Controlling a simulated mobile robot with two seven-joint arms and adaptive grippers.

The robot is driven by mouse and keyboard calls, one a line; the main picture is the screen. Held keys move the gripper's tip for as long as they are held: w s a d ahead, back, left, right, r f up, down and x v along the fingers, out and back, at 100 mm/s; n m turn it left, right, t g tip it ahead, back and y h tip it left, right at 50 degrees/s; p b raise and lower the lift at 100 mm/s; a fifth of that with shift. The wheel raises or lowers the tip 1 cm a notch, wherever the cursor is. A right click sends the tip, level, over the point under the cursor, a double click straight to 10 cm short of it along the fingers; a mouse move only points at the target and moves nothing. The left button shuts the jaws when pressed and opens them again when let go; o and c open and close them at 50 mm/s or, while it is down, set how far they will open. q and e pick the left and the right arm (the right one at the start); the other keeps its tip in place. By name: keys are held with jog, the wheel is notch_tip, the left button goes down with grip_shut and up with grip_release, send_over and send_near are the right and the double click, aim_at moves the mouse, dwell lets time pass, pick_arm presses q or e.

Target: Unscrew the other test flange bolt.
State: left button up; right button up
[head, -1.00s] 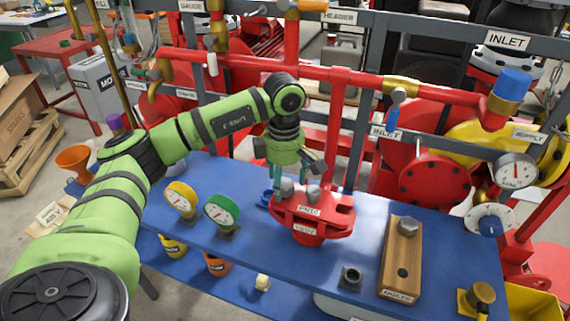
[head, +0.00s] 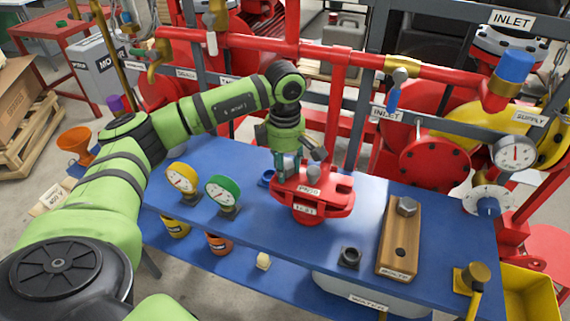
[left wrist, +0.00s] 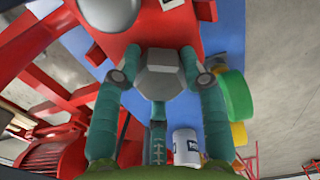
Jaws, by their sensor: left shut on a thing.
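The red test flange (head: 325,203) stands on the blue bench. My left gripper (head: 288,172) reaches down over the left side of the flange and is shut on the other bolt. In the left wrist view this bolt's grey hex head (left wrist: 160,73) is between the two teal fingers; its shank is hidden, so I cannot tell how far it is threaded in. My right gripper is not in view.
A wooden bolt block (head: 388,262) at right holds one bolt (head: 407,206) and has one open hole. Yellow (head: 182,178) and green (head: 222,191) gauges stand left of the flange. A dark square fitting (head: 349,257) lies in front. Red pipes run behind.

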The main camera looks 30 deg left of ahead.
pick_arm(q)
jog(key=n, duration=0.7)
jog(key=shift+p, duration=0.3)
jog(key=n, duration=0.5)
jog(key=shift+p, duration=0.3)
jog(key=n, duration=0.2)
jog(key=shift+n, duration=0.4)
jog(key=o, duration=1.3)
jog(key=shift+c, duration=0.2)
notch_tip(320, 180, up, 12)
